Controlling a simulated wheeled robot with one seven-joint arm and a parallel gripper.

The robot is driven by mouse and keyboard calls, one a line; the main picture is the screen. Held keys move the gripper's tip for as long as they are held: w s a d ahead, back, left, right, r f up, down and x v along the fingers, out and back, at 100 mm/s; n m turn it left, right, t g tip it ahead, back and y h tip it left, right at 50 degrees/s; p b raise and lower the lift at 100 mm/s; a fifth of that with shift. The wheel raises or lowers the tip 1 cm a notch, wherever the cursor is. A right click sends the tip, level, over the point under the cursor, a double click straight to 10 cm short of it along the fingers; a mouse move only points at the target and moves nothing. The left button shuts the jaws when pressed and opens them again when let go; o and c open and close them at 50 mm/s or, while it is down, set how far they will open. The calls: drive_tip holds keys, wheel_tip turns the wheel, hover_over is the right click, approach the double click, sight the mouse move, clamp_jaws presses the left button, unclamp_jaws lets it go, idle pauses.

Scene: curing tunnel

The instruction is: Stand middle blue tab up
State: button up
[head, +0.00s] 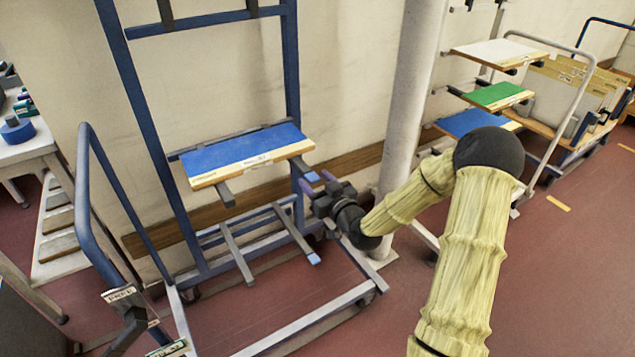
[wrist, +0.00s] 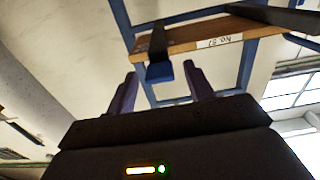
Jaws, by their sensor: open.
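The middle blue tab (head: 312,177) sits at the front end of the rack's right middle arm, just under the right end of a blue-topped board. In the wrist view the tab (wrist: 160,73) lies in line with its dark arm and looks flat, not upright. My gripper (head: 317,181) is open at that arm end, with purple fingers. In the wrist view the fingers (wrist: 160,82) stand on either side of the tab, with visible gaps. Whether the tab is fully between them in depth, I cannot tell. A lower blue tab (head: 313,259) lies on the arm below.
The blue-topped board (head: 240,154) rests on the middle arms close above my gripper; its labelled edge (wrist: 215,42) shows in the wrist view. The blue rack frame (head: 150,120) stands behind. A pale column (head: 408,90) stands to the right. Another rack with boards (head: 497,96) is farther right.

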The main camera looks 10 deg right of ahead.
drive_tip(key=c, duration=1)
